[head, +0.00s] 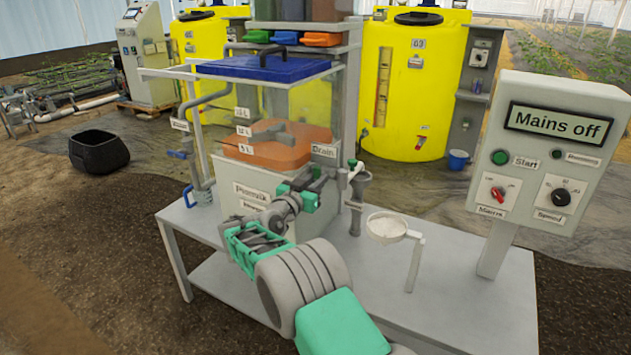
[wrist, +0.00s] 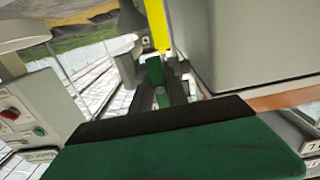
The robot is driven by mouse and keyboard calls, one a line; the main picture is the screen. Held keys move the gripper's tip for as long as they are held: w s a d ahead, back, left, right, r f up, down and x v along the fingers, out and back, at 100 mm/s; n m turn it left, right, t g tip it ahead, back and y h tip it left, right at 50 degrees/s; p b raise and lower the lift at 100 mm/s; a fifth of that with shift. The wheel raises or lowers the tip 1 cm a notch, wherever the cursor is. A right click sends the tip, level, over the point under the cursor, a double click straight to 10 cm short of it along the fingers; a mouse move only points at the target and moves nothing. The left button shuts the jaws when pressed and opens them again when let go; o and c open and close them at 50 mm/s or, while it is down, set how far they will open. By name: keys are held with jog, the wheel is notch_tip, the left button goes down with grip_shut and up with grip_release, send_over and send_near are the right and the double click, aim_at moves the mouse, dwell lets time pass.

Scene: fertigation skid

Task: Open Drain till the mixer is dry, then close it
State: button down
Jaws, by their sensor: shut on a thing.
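The mixer is a clear tank with a blue lid (head: 262,67) on a bench. Orange liquid (head: 270,154) stands in its lower part, near the lower litre marks. The Drain label (head: 323,151) is at the tank's lower right. My gripper (head: 318,183) is just below this label, in front of the tank's right side. In the wrist view my gripper (wrist: 160,88) is shut on a green piece (wrist: 156,72), which looks like the Drain handle. The valve body and outlet are mostly hidden by my gripper and arm.
A control panel (head: 549,165) at the right reads "Mains off". A green-topped pipe fitting (head: 355,172) stands close right of my gripper, with a round white dish (head: 388,226) on a stand beyond. A blue-handled pipe (head: 182,154) is left of the tank.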

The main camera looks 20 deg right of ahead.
dwell(0.3)
jog(key=shift+r+n+p, duration=0.35)
jog(key=shift+n+p, duration=0.45)
jog(key=shift+p, duration=0.25)
jog(key=n+p, duration=0.4)
jog(key=n, duration=0.2)
jog(key=shift+p, duration=0.4)
jog(key=n+p, duration=0.3)
jog(key=n, duration=0.3)
jog(key=shift+f+p, duration=0.1)
jog(key=shift+p, duration=0.3)
jog(key=shift+n+p, duration=0.35)
jog(key=shift+n, duration=0.55)
jog(key=shift+f+n, duration=0.25)
jog(key=shift+n, duration=0.15)
jog(key=c, duration=1.2)
grip_release()
jog(key=shift+c, duration=0.2)
jog(key=shift+a, duration=0.1)
